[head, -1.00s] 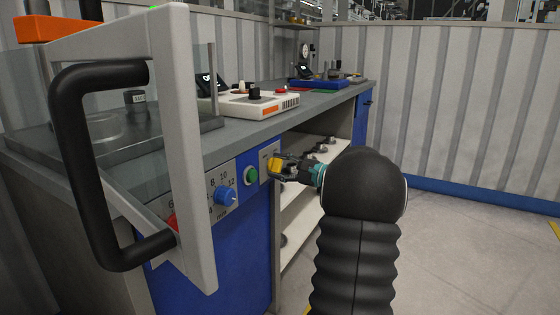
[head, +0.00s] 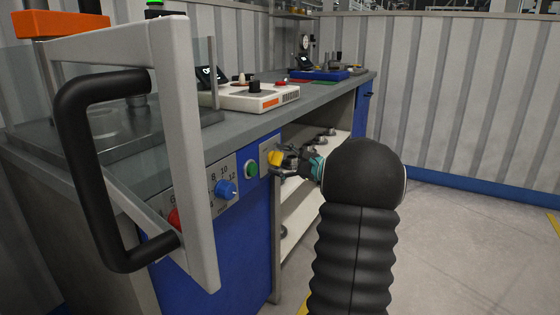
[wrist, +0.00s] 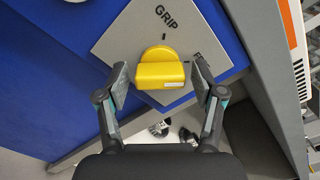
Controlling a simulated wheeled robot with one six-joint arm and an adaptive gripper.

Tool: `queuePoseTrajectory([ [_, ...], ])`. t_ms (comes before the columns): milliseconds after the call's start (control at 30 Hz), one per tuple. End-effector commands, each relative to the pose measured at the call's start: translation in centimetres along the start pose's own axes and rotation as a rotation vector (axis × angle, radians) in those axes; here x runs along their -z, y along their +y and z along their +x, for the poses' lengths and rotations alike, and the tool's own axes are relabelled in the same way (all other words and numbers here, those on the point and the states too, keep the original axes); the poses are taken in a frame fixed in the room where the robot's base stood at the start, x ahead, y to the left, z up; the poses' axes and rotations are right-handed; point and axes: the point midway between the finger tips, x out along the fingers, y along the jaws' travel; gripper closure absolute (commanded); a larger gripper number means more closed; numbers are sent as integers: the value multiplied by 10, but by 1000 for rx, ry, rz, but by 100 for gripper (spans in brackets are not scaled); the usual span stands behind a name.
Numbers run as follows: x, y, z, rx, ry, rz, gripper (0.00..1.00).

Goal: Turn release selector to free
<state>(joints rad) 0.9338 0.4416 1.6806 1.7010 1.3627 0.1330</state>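The release selector (wrist: 161,74) is a yellow knob with a raised block-shaped handle, on a light grey plate (wrist: 123,43) marked "GRIP" with a short tick beside the knob. It also shows in the head view as a small yellow shape (head: 275,158) on the blue unit's front. My gripper (wrist: 160,84) has one finger on each side of the knob.
Left of the selector are a green button (head: 252,168), a blue dial (head: 225,189) and a red knob (head: 174,218). A guard frame with a black handle (head: 70,170) stands at the near left. Open shelves (head: 300,205) lie below the bench top.

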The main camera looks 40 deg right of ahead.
Motion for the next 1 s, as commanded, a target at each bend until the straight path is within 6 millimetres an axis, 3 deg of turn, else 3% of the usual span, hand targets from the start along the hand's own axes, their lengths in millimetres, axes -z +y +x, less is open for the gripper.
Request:
queuePoseTrajectory([
  [267,0,0,0,0,0,-1,27],
  [433,1,-1,-11,1,3,-1,27],
  [800,1,-1,-81,2,3,-1,27],
  [1000,1,0,-109,1,1,-1,27],
])
